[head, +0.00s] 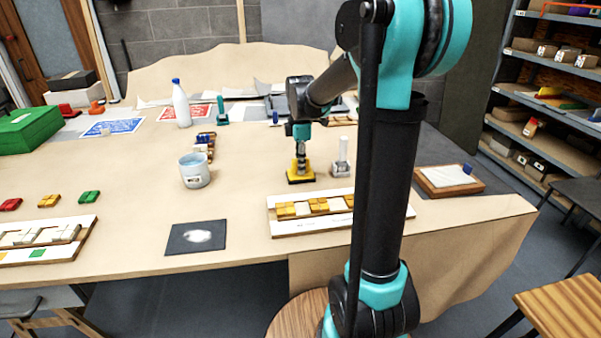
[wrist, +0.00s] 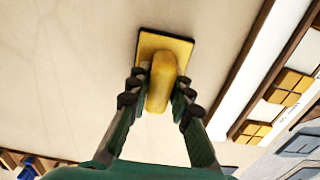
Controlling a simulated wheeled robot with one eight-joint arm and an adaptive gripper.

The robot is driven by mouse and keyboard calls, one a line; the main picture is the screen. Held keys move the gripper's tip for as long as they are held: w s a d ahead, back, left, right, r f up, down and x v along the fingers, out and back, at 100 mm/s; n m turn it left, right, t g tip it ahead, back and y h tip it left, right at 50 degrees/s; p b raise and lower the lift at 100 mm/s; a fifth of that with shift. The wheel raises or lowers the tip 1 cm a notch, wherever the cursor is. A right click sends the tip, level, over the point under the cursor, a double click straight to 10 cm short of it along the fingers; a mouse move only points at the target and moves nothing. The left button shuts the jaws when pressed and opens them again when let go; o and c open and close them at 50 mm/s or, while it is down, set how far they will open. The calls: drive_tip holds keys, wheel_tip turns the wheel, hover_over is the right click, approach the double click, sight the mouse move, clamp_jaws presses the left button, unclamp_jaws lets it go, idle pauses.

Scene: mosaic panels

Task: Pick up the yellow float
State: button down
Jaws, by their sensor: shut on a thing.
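The yellow float (head: 300,180) is a small yellow block with a dark base edge and a raised yellow handle. In the wrist view the fingers of my gripper (wrist: 160,92) are closed on both sides of the handle.
A grey-and-white float-like tool (head: 341,168) stands just right of the gripper. A white board with yellow tiles (head: 285,228) lies in front. A light blue bucket (head: 194,172) stands to the left, and a dark square with white powder (head: 196,238) lies at the front edge.

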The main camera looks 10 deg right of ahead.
drive_tip(key=shift+r, duration=0.15)
wheel_tip(320, 180, up, 20)
idle(0.7)
drive_tip(key=c, duration=2.1)
unclamp_jaws()
clamp_jaws()
